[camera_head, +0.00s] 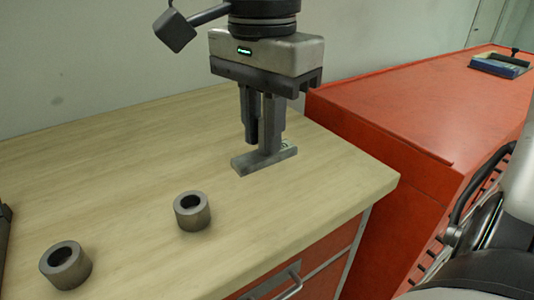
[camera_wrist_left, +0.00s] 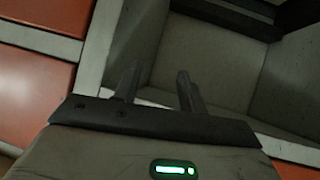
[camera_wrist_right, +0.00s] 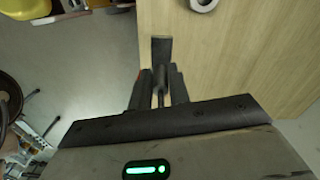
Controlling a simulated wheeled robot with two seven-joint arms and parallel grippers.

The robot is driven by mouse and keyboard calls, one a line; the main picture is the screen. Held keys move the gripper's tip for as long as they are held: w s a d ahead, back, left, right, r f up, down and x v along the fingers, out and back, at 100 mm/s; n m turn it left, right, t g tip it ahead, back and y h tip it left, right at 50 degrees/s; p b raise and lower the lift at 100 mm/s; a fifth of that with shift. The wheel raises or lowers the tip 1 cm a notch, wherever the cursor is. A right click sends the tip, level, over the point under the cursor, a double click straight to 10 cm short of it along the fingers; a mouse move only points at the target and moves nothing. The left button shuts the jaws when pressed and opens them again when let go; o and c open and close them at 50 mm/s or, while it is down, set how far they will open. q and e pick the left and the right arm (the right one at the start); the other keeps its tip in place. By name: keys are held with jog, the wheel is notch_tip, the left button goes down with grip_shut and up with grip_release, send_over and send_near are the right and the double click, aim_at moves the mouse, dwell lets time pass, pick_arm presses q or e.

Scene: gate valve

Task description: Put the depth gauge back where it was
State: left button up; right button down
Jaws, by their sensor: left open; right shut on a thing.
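The depth gauge (camera_head: 265,161) is a dark grey tool with a flat crossbar at the bottom and an upright part. My right gripper (camera_head: 260,128) points down and is shut on the upright part. The crossbar is at or just above the wooden worktop, near its right end; I cannot tell whether it touches. In the right wrist view the gauge's bar (camera_wrist_right: 161,47) shows beyond the fingers (camera_wrist_right: 158,90). My left gripper (camera_wrist_left: 156,82) is open and empty, seen only in the left wrist view, before a grey recess (camera_wrist_left: 210,60) and red panels.
Two grey metal rings stand on the worktop (camera_head: 110,160), one near the middle (camera_head: 192,211) and one front left (camera_head: 66,265). A red cabinet (camera_head: 400,110) adjoins at right, with a blue tray-like item (camera_head: 500,66) on top. The back left of the worktop is clear.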

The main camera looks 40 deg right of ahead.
jog(key=w+d+f, duration=0.2)
jog(key=d, duration=0.1)
jog(key=w+d+f+p, duration=0.1)
jog(key=w+d+f, duration=0.1)
jog(key=d+f, duration=0.1)
jog(key=w+d+f, duration=0.2)
jog(key=d, duration=0.1)
jog(key=shift+w+f, duration=0.1)
jog(key=shift+f, duration=0.3)
jog(key=f, duration=0.2)
jog(key=d+f, duration=0.1)
jog(key=shift+w+f, duration=0.3)
jog(key=shift+w, duration=0.05)
jog(key=shift+a+f, duration=0.1)
jog(key=shift+f, duration=0.3)
jog(key=shift+f, duration=0.15)
jog(key=c, duration=1.3)
grip_release()
